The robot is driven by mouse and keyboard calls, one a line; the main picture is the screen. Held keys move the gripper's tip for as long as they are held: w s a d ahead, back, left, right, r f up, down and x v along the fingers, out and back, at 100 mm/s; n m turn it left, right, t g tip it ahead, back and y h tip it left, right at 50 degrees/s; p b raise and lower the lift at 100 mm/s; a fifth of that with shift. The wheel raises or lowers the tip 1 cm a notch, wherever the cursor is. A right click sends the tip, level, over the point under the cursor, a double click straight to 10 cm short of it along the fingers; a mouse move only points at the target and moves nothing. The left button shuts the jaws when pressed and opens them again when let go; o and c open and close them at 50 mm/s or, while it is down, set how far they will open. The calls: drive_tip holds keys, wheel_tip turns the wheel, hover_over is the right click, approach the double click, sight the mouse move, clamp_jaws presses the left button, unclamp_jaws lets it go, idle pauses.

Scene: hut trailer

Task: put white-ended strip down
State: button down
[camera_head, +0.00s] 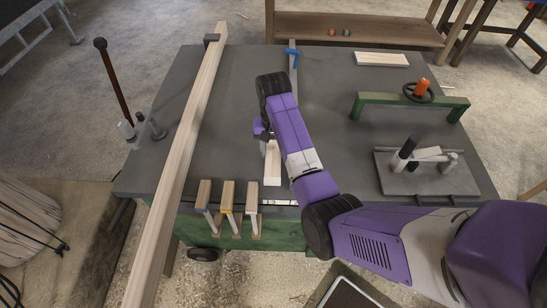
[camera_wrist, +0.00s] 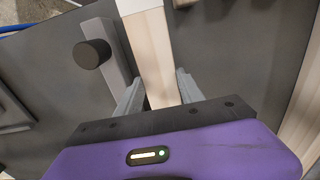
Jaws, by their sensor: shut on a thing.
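The pale wooden strip (camera_head: 272,165) lies low over or on the dark grey bench top (camera_head: 330,110), near its front middle; I cannot tell whether it touches the bench. In the wrist view the strip (camera_wrist: 155,55) runs up from between my fingers, and a whiter end (camera_wrist: 130,6) shows at the top edge. My gripper (camera_head: 265,137) is shut on the strip; its two grey fingers (camera_wrist: 158,92) stand on either side of it in the wrist view. My arm hides part of the bench to the right of the strip.
A long wooden beam (camera_head: 185,130) crosses the bench's left side. Several short wooden-topped pieces (camera_head: 228,196) stand at the front edge. A blue-handled clamp (camera_head: 292,52) is at the back. A green frame (camera_head: 375,100) and grey plate (camera_head: 430,180) stand right. A pale board (camera_head: 381,59) lies back right.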

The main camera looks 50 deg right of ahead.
sight(273, 153)
drive_tip(key=shift+f, duration=1.9)
drive_tip(key=shift+f, duration=0.15)
drive_tip(key=c, duration=0.7)
unclamp_jaws()
wheel_tip(273, 153, up, 11)
drive_tip(key=shift+f, duration=0.1)
drive_tip(key=shift+r+p, duration=0.75)
drive_tip(key=shift+p, duration=0.35)
